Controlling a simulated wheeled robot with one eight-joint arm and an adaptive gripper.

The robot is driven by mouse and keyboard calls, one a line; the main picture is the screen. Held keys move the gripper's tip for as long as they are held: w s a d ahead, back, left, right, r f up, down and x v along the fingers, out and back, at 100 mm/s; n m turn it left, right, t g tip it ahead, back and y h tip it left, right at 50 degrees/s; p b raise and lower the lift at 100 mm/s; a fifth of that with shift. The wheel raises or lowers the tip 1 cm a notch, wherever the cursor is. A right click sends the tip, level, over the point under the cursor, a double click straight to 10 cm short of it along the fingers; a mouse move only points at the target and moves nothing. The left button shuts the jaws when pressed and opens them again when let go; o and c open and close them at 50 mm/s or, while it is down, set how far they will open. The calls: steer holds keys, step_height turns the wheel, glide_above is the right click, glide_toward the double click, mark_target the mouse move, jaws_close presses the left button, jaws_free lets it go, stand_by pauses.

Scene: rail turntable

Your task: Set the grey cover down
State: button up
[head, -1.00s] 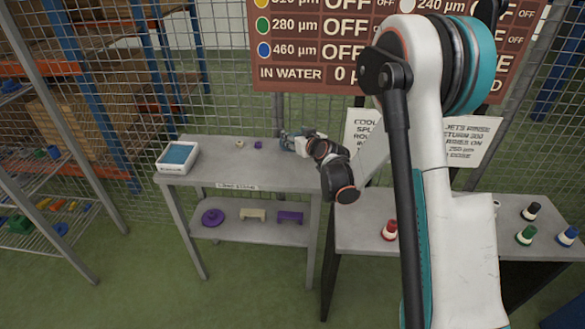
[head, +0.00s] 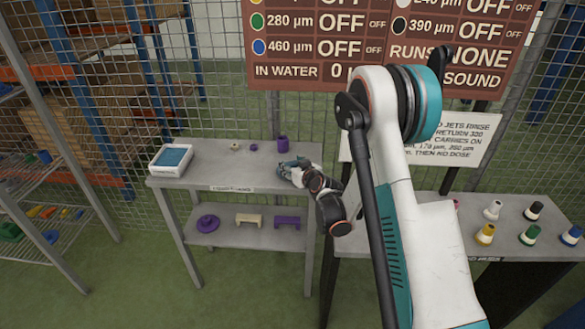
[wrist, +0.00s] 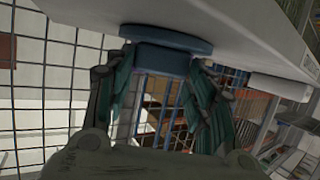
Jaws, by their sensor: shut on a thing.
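My gripper (head: 284,170) is low over the front right part of the left bench (head: 215,170). In the wrist view my gripper (wrist: 160,100) has its teal fingers closed around a blue-grey piece with a wide round flange (wrist: 166,39). This appears to be the grey cover, though it looks bluish here. Its flange is close to the pale bench surface (wrist: 240,25); I cannot tell whether they touch. In the head view the held piece is mostly hidden by my gripper.
A white tray with a blue inside (head: 172,174) stands at the bench's left end. A cream ring (head: 235,147), a small purple piece (head: 253,147) and a purple cylinder (head: 283,144) stand along the back. Coloured bottles, including a yellow one (head: 485,235), are on the right table.

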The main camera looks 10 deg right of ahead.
steer(key=o, duration=1.4)
